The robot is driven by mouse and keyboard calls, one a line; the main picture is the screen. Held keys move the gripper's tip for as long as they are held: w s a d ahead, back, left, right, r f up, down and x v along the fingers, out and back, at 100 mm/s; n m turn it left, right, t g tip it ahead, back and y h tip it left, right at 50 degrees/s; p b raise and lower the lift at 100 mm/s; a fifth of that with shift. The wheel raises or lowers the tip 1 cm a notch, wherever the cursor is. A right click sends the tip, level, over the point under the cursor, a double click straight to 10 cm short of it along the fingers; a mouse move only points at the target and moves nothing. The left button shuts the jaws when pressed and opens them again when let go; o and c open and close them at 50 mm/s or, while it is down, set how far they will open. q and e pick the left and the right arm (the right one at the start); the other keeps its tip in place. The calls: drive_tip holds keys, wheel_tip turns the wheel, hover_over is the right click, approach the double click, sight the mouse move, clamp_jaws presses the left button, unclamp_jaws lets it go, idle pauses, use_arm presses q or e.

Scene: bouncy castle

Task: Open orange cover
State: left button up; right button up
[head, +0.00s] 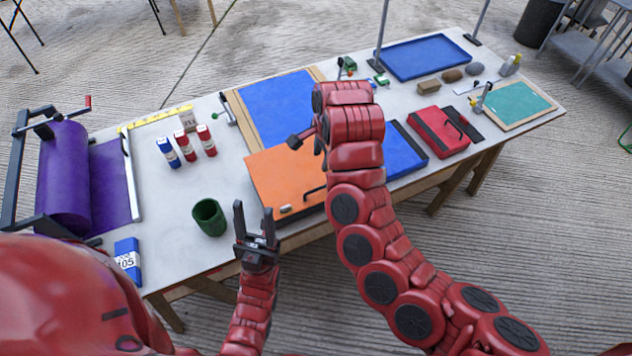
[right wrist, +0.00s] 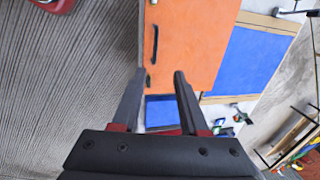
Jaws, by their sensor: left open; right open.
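The orange cover (head: 275,178) lies flat and looks shut, at the front edge of the table. Its black handle (head: 314,191) is near the right front corner, and a small grey piece (head: 286,209) sits on its front edge. My right arm hides the cover's right part. In the right wrist view, the orange cover (right wrist: 200,35) and black handle (right wrist: 154,45) are beyond the fingertips. My right gripper (right wrist: 159,73) is open and empty, apart from the handle; the arm mostly hides it in the head view. My left gripper (head: 254,209) is open and empty, left of the cover's front corner.
A green cup (head: 209,217) stands left of my left gripper. Red and blue bottles (head: 187,147) stand further back. A blue panel (head: 283,103) in a wooden frame lies behind the cover. A purple roller (head: 63,180) is at left; a red case (head: 438,132) lies at right.

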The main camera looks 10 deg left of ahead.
drive_tip(key=b, duration=0.4)
approach(316, 189)
drive_tip(key=p+x, duration=0.3)
drive_tip(key=x, duration=0.3)
drive_tip(key=shift+a+f, duration=0.1)
drive_tip(key=shift+f, duration=0.2)
drive_tip(key=shift+w+f, duration=0.15)
drive_tip(key=shift+f, duration=0.45)
drive_tip(key=shift+c, duration=0.3)
clamp_jaws()
